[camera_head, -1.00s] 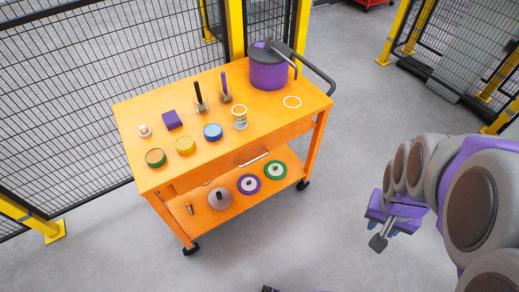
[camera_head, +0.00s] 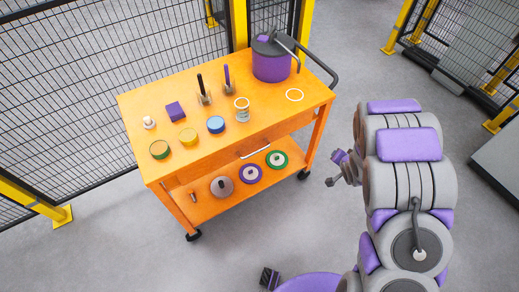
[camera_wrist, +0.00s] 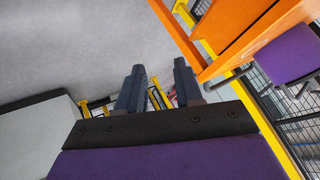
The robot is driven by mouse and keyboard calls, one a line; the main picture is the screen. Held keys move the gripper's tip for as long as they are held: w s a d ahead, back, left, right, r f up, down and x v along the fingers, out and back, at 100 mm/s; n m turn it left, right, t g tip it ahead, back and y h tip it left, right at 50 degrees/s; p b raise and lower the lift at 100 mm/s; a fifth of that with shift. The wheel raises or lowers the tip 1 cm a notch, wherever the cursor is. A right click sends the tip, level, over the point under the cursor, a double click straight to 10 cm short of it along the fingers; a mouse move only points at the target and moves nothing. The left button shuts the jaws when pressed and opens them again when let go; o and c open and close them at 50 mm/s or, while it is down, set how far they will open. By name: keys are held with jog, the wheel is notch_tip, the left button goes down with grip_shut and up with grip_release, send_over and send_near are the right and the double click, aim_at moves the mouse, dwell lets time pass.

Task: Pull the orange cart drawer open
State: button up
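The orange cart (camera_head: 215,150) stands left of centre in the head view. Its drawer front (camera_head: 240,143) lies under the top, with a pale bar handle (camera_head: 254,152) in its middle. The drawer looks shut. My gripper (camera_head: 334,182) is right of the cart, apart from it and from the handle. In the wrist view my gripper's two dark fingers (camera_wrist: 158,88) stand apart with nothing between them. The orange cart (camera_wrist: 235,30) shows there at upper right, tilted; the handle cannot be made out.
A purple pot (camera_head: 271,66) and several jars and blocks stand on the cart top. Rings and discs, one green (camera_head: 277,160), lie on the lower shelf. Mesh fencing (camera_head: 60,100) runs behind and left. The grey floor in front of the cart is mostly clear.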

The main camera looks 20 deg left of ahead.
jog(key=s+a+f+m+y+p, duration=0.1)
jog(key=s+a+f+y, duration=0.2)
jog(key=a+f+y, duration=0.55)
jog(key=m+t+y+p, duration=0.1)
jog(key=m+t, duration=0.1)
jog(key=m, duration=0.2)
send_near(258, 151)
jog(key=x, duration=0.3)
jog(key=b+x, duration=0.1)
jog(key=x, duration=0.3)
jog(key=b+x, duration=0.1)
jog(key=x, duration=0.2)
jog(key=shift+w+f, duration=0.35)
jog(key=shift+f, duration=0.05)
jog(key=shift+c, duration=0.4)
grip_shut()
